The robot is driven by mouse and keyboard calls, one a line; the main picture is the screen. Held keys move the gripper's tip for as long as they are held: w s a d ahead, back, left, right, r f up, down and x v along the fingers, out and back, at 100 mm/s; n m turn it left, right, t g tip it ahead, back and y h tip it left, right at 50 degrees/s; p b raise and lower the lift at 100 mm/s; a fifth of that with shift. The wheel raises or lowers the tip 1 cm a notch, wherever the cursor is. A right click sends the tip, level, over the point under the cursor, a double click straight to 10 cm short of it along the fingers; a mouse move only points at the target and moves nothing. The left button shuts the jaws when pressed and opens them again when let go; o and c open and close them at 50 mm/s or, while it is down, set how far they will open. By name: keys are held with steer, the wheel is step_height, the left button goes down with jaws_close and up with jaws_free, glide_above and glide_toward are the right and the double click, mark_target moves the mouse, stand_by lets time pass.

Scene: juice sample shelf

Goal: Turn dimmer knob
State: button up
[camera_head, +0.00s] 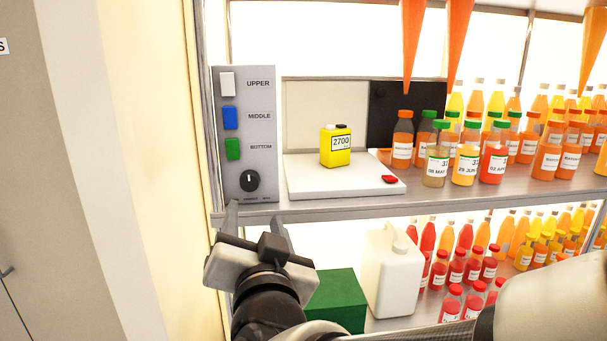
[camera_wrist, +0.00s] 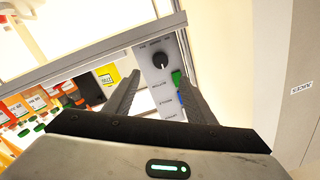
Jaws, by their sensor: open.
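The dimmer knob (camera_head: 249,181) is a round black dial with a white mark, low on a grey control panel (camera_head: 260,103) at the left end of the upper shelf. Above it on the panel are a white switch (camera_head: 227,84), a blue switch (camera_head: 230,118) and a green switch (camera_head: 233,149). My gripper (camera_head: 255,215) is open and empty, just below and in front of the knob. In the wrist view, the knob (camera_wrist: 161,61) shows between and beyond the two fingers, not touched by either.
A white plate (camera_head: 310,184) with a yellow canister (camera_head: 336,146) stands right of the panel. Several juice bottles (camera_head: 465,160) fill the shelf's right. A white jug (camera_head: 392,270) and a green box (camera_head: 338,300) are below. A wall (camera_head: 150,150) stands close on the left.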

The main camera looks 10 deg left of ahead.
mark_target(250, 185)
steer(key=p+x, duration=0.2)
steer(key=x, duration=1.1)
steer(key=shift+w+a, duration=0.15)
steer(key=c, duration=1)
